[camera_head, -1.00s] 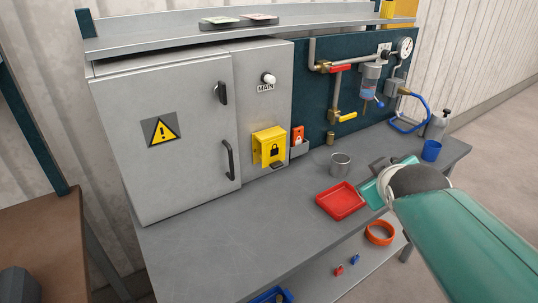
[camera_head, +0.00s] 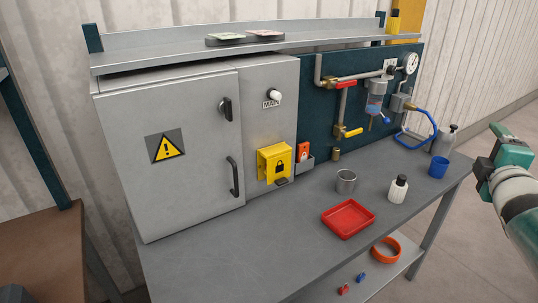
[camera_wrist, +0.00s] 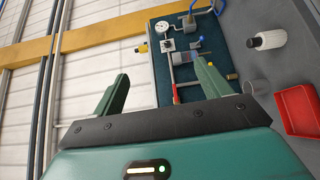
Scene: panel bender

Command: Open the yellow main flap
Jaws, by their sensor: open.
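The yellow main flap (camera_head: 274,163) with a black padlock symbol is on the grey cabinet front, below the white MAIN knob (camera_head: 274,96). It appears down, with a small dark tab (camera_head: 282,181) under its lower edge. My gripper (camera_head: 492,163) is at the right edge of the head view, far right of the flap and past the bench end. In the wrist view my gripper (camera_wrist: 163,73) has its two green fingers spread apart with nothing between them. The flap is not seen in the wrist view.
A teal panel (camera_head: 318,107) with pipes and a gauge stands right of the cabinet.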

